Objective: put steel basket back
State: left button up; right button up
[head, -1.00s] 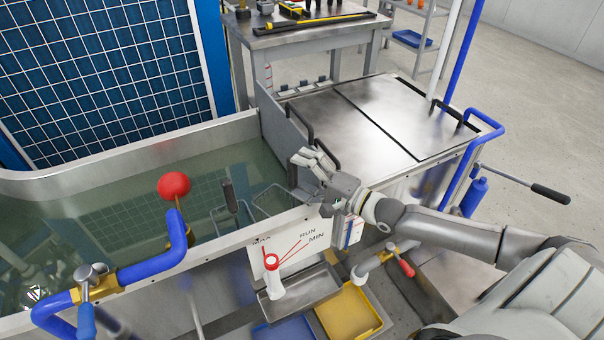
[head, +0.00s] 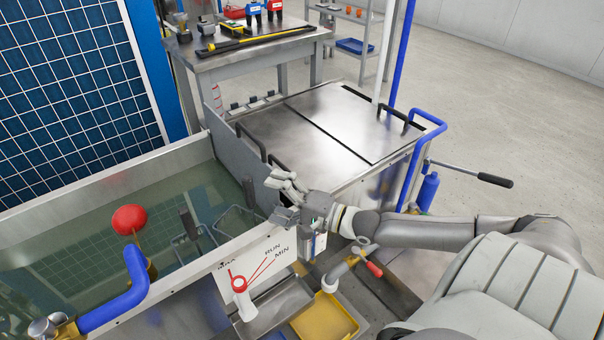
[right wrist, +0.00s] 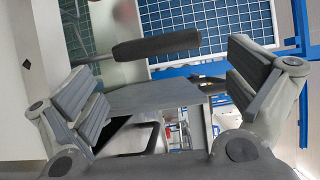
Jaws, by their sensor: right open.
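The steel basket (head: 237,222) looks like a thin wire frame sitting in the water of the tank (head: 110,225), near its right end. Dark upright grips rise by it, one at its left (head: 190,225) and one at its right (head: 249,192). Its lower part is blurred by the water. My right gripper (head: 283,187) is open and empty above the tank's front rim, beside the grey divider plate, right of the basket. In the right wrist view a dark grip (right wrist: 155,47) lies beyond and between the open fingers, apart from them. My left gripper is not in view.
Right of the grey divider plate (head: 232,128) is a flat steel cover (head: 310,125) with black handles. A white funnel (head: 242,300), a red-handled valve (head: 373,269) and a yellow tray (head: 325,320) are in front.

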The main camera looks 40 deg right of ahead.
jog(key=p+v, duration=0.2)
jog(key=v, duration=0.5)
jog(key=s+a+f+n+g+h, duration=0.2)
jog(key=s+f+n+g+h, duration=0.15)
jog(key=f, duration=0.95)
jog(key=s+a+f+n+g+h, duration=0.1)
jog(key=s+f+n+g+h, duration=0.2)
jog(key=f, duration=1)
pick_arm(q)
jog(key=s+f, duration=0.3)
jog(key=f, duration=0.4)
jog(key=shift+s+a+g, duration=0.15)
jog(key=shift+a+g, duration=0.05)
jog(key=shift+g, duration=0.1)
pick_arm(e)
jog(key=s+a+f+n+g+h, duration=0.1)
jog(key=s+a+f+n+g, duration=0.6)
jog(key=s+a+f, duration=0.3)
jog(key=s+f+n, duration=0.1)
jog(key=s+f, duration=0.1)
jog(key=s, duration=0.2)
jog(key=shift+a+f, duration=0.2)
jog(key=shift+a, duration=0.15)
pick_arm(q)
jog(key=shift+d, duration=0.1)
pick_arm(e)
jog(key=shift+n+g, duration=0.25)
